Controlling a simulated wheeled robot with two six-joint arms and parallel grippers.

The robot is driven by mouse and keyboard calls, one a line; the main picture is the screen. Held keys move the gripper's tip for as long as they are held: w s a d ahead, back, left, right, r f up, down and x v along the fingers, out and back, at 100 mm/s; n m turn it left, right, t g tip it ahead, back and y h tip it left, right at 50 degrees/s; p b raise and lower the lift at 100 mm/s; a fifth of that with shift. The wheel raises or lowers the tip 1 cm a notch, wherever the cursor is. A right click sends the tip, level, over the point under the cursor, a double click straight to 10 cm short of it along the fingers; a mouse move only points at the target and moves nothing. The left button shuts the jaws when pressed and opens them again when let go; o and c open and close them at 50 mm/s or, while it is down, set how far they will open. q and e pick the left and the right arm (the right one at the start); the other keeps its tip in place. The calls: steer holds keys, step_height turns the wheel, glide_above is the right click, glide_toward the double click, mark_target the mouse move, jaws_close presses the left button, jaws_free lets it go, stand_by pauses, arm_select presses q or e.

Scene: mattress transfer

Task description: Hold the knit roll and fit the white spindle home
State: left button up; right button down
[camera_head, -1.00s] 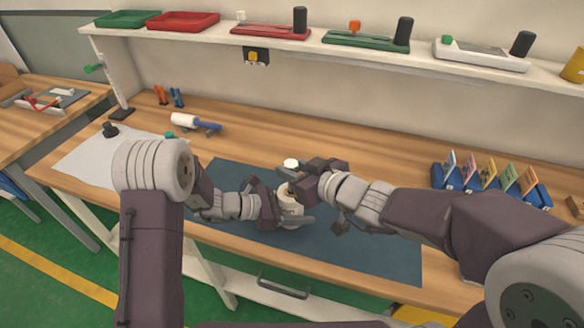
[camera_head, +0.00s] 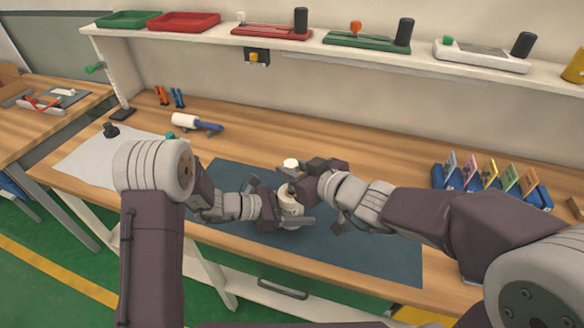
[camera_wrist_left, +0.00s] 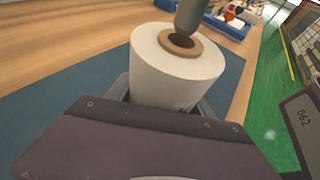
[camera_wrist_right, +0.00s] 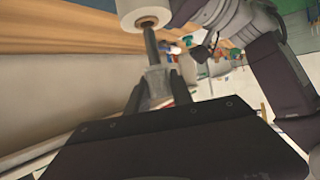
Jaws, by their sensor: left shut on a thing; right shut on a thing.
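The knit roll (camera_head: 290,207) is a white upright cylinder above the dark blue mat. Its brown ring core shows on top in the left wrist view, where the roll (camera_wrist_left: 175,78) fills the middle. My left gripper (camera_head: 282,214) is shut on the roll from the side. My right gripper (camera_head: 292,180) is above it, shut on the spindle, whose white top (camera_head: 290,163) sticks up over the fingers. The spindle's grey shaft (camera_wrist_left: 191,14) points down with its end at the core's opening; how deep it sits is hard to tell. The shaft (camera_wrist_right: 150,45) also meets the roll in the right wrist view.
The blue mat (camera_head: 350,255) lies on the wooden bench. A white lint-roller-like tool (camera_head: 190,121) with a blue handle lies at the back left. A blue rack of coloured cards (camera_head: 490,188) stands at the right. A shelf (camera_head: 340,45) with trays and devices runs above the back.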

stand_by(0.4)
arm_select(q)
steer(key=o, duration=1.3)
steer(key=shift+o, duration=0.2)
steer(key=v, duration=1.2)
steer(key=s+f+m+g+y+p, duration=0.2)
steer(key=s+f+m+g+y, duration=0.15)
steer(key=s+m, duration=0.45)
arm_select(e)
step_height(320, 180, up, 2)
steer(key=shift+r, duration=0.15)
steer(key=shift+r+p, duration=0.9)
steer(key=shift+p, duration=0.1)
steer(key=shift+s+r+p, duration=0.1)
steer(key=shift+r+p, duration=0.35)
arm_select(q)
steer(key=s+a+r+m+t+y, duration=0.1)
steer(key=s+a+m+y, duration=0.3)
steer(key=a+m+y, duration=0.5)
steer(key=shift+s+a+r+m, duration=0.15)
steer(key=shift+s+a+m, duration=0.15)
steer(key=shift+m, duration=1.6)
